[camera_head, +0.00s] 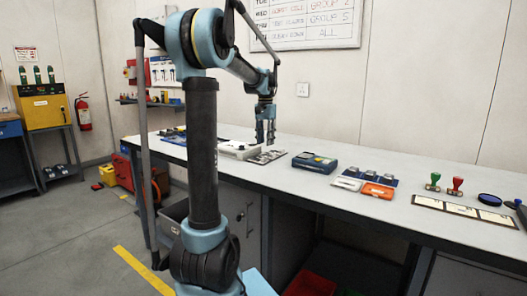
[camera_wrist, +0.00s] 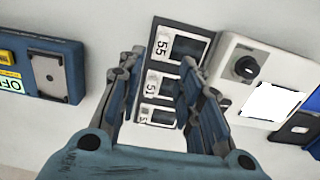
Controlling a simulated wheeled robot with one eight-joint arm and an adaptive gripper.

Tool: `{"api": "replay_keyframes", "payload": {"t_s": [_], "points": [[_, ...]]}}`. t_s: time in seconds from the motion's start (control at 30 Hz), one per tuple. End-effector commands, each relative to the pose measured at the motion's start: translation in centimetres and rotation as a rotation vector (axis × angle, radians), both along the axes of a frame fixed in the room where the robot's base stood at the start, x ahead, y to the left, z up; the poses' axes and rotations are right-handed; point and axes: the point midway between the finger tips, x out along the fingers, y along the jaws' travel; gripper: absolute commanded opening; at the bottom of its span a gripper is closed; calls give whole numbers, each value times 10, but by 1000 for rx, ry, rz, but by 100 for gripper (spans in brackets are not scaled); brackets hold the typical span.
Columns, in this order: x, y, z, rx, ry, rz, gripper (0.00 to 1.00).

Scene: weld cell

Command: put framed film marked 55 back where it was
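The framed film marked 55 (camera_wrist: 187,48) shows as a dark window beside a white label reading 55, at the top of a dark film board (camera_wrist: 178,24). A film marked 51 (camera_wrist: 169,87) and a third film (camera_wrist: 162,117) lie below it in the wrist view; the third number is partly hidden. I cannot tell how the film marked 55 sits on the board. My gripper (camera_wrist: 160,72) is open, with its fingertips on either side of the lower films' area and nothing seen held. In the head view, my gripper (camera_head: 265,141) hangs above the film board (camera_head: 268,157).
A white box (camera_wrist: 229,72) with a black knob and bright panel stands right beside the board in the wrist view. A blue device (camera_wrist: 71,62) lies left. In the head view, small cases (camera_head: 378,190) and stamps (camera_head: 455,187) stand farther right on the bench (camera_head: 340,208).

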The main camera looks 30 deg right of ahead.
Motion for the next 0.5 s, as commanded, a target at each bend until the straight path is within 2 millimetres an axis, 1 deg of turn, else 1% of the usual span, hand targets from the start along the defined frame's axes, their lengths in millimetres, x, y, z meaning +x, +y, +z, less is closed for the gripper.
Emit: {"api": "replay_keyframes", "payload": {"t_s": [0.03, 0.2, 0.33, 0.5], "points": [[0, 0, 9, 0, 0, 0, 33], [0, 0, 33, 0, 0, 0, 33], [0, 0, 43, 0, 0, 0, 33], [0, 0, 48, 0, 0, 0, 33]]}}
